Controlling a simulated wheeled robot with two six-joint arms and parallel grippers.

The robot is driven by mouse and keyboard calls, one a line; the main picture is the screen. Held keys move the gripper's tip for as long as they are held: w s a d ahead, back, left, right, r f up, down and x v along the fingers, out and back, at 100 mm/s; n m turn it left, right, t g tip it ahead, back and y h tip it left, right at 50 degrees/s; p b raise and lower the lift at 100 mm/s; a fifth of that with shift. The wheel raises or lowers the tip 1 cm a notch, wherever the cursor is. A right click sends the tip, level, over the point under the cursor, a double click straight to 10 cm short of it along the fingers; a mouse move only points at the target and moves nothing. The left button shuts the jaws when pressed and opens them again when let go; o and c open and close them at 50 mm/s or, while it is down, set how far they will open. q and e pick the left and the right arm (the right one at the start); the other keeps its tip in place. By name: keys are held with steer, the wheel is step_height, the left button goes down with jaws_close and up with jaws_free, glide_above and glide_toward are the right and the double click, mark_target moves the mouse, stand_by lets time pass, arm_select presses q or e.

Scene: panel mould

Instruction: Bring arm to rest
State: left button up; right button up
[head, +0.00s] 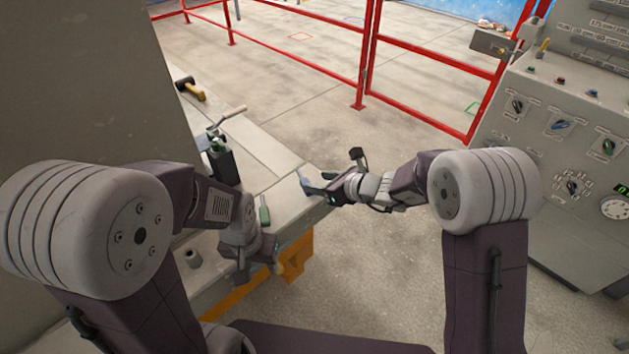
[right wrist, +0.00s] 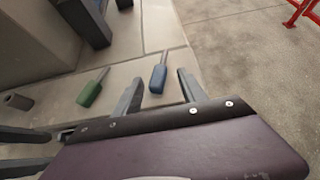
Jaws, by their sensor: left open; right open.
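My right gripper (head: 319,184) is open and empty at the right edge of the pale bench (head: 262,152), its fingers pointing left. In the right wrist view its two fingers (right wrist: 160,92) stand apart, and a blue-handled tool (right wrist: 158,78) lies on the bench beyond the gap. Contact with it cannot be told. My left gripper (head: 259,274) is open, low over the bench's front edge, in front of a green-handled tool (head: 264,214). That green tool also lies left of the blue one in the right wrist view (right wrist: 91,91). Nothing shows between the left fingers.
A grey hollow cylinder (head: 193,258) is near the front. A control cabinet (head: 577,150) is at right; red railings (head: 300,53) cross behind. Floor between is clear.

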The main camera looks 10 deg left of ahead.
steer(key=v, duration=0.6)
step_height(320, 180, up, 7)
steer(key=s+d+n+p, duration=0.2)
steer(key=s+d+p, duration=0.1)
steer(key=p, duration=0.3)
steer(key=s+d+f+n+g+h+p, duration=0.1)
steer(key=s+d+f+n+g+h, duration=0.2)
steer(key=s+d+n, duration=0.5)
steer(key=s+d+f+n+g+h+p, duration=0.2)
steer(key=s+d+n+h, duration=0.3)
steer(key=s+d+n, duration=0.4)
steer(key=f+n, duration=0.1)
steer(key=n, duration=0.5)
steer(key=shift+d+g+h, duration=0.2)
steer(key=shift+g+h, duration=0.2)
